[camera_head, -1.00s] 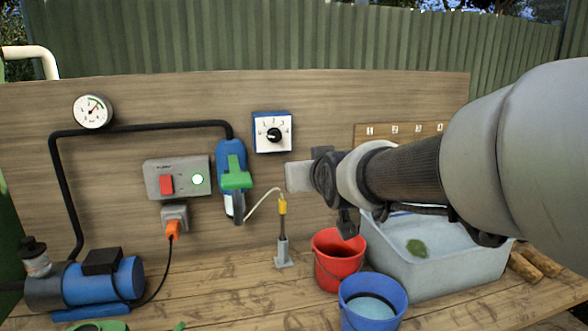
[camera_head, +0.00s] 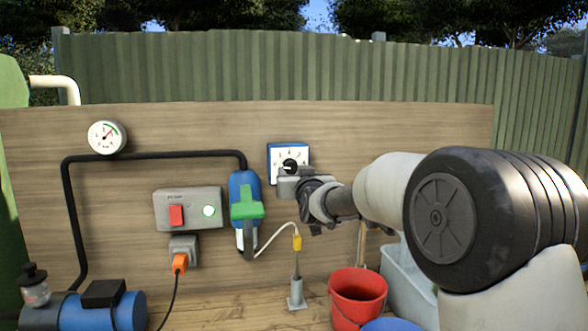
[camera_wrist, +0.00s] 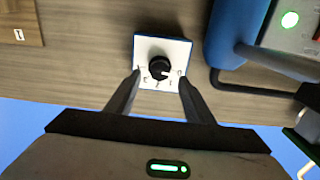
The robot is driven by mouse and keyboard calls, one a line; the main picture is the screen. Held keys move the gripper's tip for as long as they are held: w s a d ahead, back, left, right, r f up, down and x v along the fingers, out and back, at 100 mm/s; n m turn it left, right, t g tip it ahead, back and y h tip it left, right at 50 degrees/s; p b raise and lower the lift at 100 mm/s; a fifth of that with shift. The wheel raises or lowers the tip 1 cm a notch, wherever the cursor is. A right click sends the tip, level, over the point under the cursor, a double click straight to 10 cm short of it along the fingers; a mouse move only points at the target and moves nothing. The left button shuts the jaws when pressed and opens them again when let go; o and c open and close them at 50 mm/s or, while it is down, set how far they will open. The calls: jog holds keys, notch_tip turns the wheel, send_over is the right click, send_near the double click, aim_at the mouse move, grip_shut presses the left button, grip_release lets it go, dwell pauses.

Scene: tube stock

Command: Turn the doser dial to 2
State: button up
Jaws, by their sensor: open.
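The doser dial is a black round knob (camera_head: 289,166) on a white, blue-edged plate (camera_head: 276,152) on the wooden board. Its white mark points left in the head view. In the wrist view the knob (camera_wrist: 158,70) and plate (camera_wrist: 157,45) appear upside down, with the mark toward the right and small digits along the lower side. My gripper (camera_wrist: 159,78) is open, one finger on each side of the knob in the picture. I cannot tell whether the fingertips reach around it. In the head view my gripper (camera_head: 291,184) covers the plate's lower part.
Left of the dial are a blue and green device (camera_head: 246,205), a switch box (camera_head: 189,209) with a lit green light, and a pressure gauge (camera_head: 107,137). Below are a yellow-topped probe (camera_head: 297,243), a red bucket (camera_head: 357,296) and a grey tub (camera_head: 400,275).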

aim_at(291, 168)
jog(key=shift+x, duration=2.35)
jog(key=c, duration=1)
